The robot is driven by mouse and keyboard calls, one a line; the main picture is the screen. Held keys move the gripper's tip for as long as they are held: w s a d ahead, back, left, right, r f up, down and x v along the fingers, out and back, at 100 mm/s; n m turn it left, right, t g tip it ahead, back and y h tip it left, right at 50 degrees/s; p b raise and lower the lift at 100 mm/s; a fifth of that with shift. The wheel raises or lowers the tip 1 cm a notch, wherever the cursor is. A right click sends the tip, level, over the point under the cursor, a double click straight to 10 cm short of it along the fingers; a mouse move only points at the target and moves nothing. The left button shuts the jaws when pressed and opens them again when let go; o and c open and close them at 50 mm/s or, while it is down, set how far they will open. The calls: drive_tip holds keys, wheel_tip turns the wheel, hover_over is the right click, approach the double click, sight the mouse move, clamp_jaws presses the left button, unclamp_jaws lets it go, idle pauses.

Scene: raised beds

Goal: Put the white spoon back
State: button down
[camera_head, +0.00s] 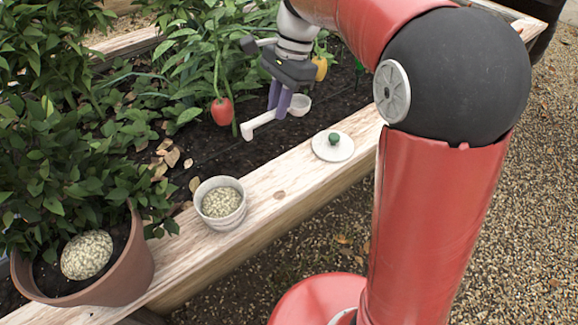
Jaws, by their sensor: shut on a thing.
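The white spoon (260,122) is in the grip of my gripper (279,106), above the dark soil of the raised bed. My gripper points down, and its purple fingers are shut on the spoon's handle. The handle end sticks out to the lower left, and the round bowl of the spoon shows to the right of the fingers. Whether the spoon's bowl holds anything is too small to tell.
On the bed's wooden edge (275,185) stand a white pot (220,220) of pale granules and a white lid (340,154) with a green knob. A terracotta pot (135,265) with a plant and pale granules is at lower left. A red pepper (222,111) hangs close left of my gripper.

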wheel_tip(320, 180, down, 19)
drive_tip(key=b, duration=0.3)
drive_tip(key=shift+b, duration=0.3)
drive_tip(key=shift+f, duration=0.15)
drive_tip(key=c, duration=1.4)
unclamp_jaws()
drive_tip(key=p+v, duration=0.2)
drive_tip(key=v, duration=1)
drive_tip(key=s+d+r+n+t+h, duration=0.1)
drive_tip(key=s+d+n+t, duration=0.1)
drive_tip(key=s, duration=0.5)
drive_tip(key=s+d+r+n+t+h, duration=0.1)
drive_tip(key=s+d+r+n+t, duration=0.1)
drive_tip(key=s+d+n, duration=0.3)
drive_tip(key=s+d+r+n+t, duration=0.2)
drive_tip(key=s+d+n+t, duration=0.1)
drive_tip(key=s, duration=0.7)
drive_tip(key=shift+s+d+r+n+t+h, duration=0.1)
drive_tip(key=shift+s+d+n+t+h, duration=0.1)
drive_tip(key=shift+d+n+t+h, duration=0.3)
